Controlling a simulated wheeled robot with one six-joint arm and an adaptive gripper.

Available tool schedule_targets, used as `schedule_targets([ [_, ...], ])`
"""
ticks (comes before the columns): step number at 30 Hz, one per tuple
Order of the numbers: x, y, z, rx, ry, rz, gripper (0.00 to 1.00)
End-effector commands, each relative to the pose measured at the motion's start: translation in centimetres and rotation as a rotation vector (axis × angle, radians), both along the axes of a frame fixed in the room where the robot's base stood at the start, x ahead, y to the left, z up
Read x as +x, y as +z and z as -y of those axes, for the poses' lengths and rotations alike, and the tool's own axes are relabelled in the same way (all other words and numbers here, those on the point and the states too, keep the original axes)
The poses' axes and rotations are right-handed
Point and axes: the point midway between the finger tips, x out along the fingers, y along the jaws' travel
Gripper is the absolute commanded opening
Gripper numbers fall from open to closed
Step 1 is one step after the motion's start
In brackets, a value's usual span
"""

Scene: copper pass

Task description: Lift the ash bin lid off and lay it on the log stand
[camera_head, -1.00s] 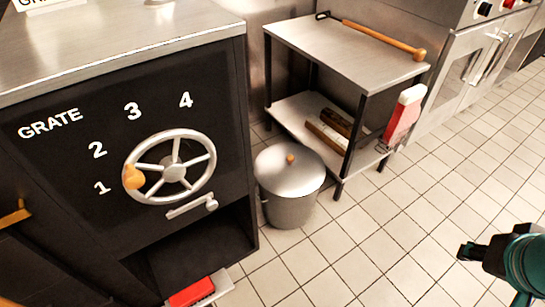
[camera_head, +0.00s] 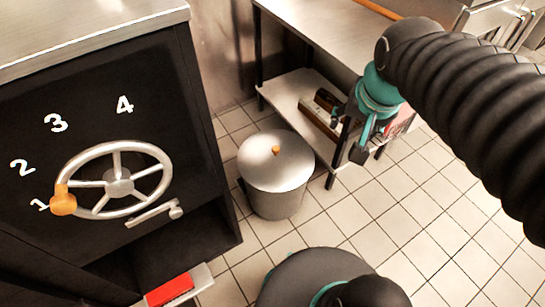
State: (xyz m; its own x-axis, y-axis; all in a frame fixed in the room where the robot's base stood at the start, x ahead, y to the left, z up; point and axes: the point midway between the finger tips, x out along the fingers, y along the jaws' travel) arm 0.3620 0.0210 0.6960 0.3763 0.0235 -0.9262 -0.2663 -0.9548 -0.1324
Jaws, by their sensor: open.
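The ash bin (camera_head: 276,204) is a grey metal bin standing on the tiled floor between the black grate cabinet and the stand. Its domed silver lid (camera_head: 258,168) sits on top, with a small orange knob (camera_head: 276,150) at its centre. The log stand (camera_head: 310,30) is a metal-topped table with dark legs and a lower shelf holding logs. My gripper (camera_head: 346,137) is open and empty, to the right of the lid and apart from it. It covers part of the stand's lower shelf, and my arm hides the right part of the top.
The black grate cabinet (camera_head: 200,190) with a spoked handwheel (camera_head: 118,180) stands close on the left. A red-topped item (camera_head: 170,290) lies low at its front. A wooden handle (camera_head: 378,9) lies on the stand's top. Tiled floor (camera_head: 330,230) is clear right of the bin.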

Motion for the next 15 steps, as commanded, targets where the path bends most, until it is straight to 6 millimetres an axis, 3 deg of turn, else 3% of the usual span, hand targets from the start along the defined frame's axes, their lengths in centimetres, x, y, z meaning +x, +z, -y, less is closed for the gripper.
schedule_targets([
  [1, 1.7, -0.8, -0.8, 0.023, -0.044, -0.030, 0.60],
  [8, 8.3, -3.8, -3.9, 0.115, -0.300, -0.139, 0.60],
  [15, 14.8, -9.3, -7.8, 0.171, -0.586, -0.244, 0.60],
])
